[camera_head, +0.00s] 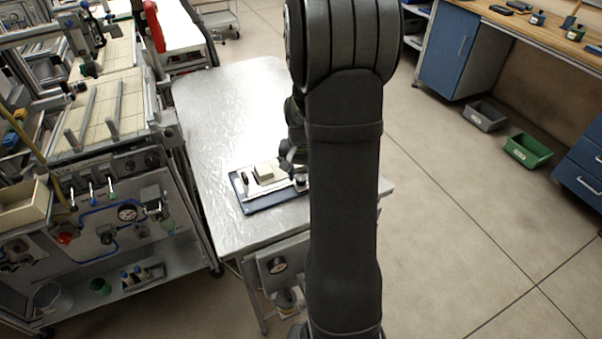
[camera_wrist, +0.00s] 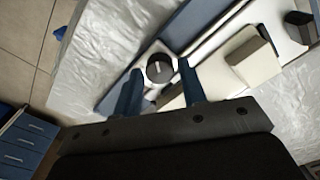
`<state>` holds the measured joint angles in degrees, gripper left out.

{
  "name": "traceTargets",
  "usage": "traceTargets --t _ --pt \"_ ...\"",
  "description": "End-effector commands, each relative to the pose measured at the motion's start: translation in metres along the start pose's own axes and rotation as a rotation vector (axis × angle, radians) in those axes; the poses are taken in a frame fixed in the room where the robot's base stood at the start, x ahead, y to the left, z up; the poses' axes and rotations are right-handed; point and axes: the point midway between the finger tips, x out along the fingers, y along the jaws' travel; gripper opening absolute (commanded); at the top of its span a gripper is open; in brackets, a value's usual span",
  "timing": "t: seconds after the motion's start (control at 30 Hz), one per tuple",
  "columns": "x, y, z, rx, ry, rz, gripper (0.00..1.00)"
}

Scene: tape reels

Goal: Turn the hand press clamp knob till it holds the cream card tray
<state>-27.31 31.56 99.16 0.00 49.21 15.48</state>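The hand press (camera_head: 262,207) lies on the metal table, with a dark blue base and pale top; its blue base also shows in the wrist view (camera_wrist: 196,22). Its round black clamp knob (camera_wrist: 159,68) sits near one end; in the head view the knob (camera_head: 300,182) is small beside my arm. A cream block, apparently the card tray (camera_wrist: 252,60), lies on the press to the right of the knob; it also shows in the head view (camera_head: 264,173). My gripper (camera_wrist: 160,67) is open, its two blue fingers on either side of the knob with visible gaps. I cannot tell if the clamp touches the tray.
The shiny table (camera_head: 215,110) is mostly clear around the press. A small black item (camera_wrist: 298,18) stands at the press's far end. A machine bench (camera_head: 110,200) stands close on the left. Blue cabinets and a green bin (camera_head: 528,150) are far right.

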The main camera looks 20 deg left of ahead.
Motion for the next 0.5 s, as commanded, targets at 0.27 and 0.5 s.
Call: traceTargets --t 0.27,0.5 --pt "-0.013 0.000 0.000 0.000 0.002 -0.001 0.38" --pt "-0.067 0.000 -0.001 0.000 0.006 -0.002 0.38"
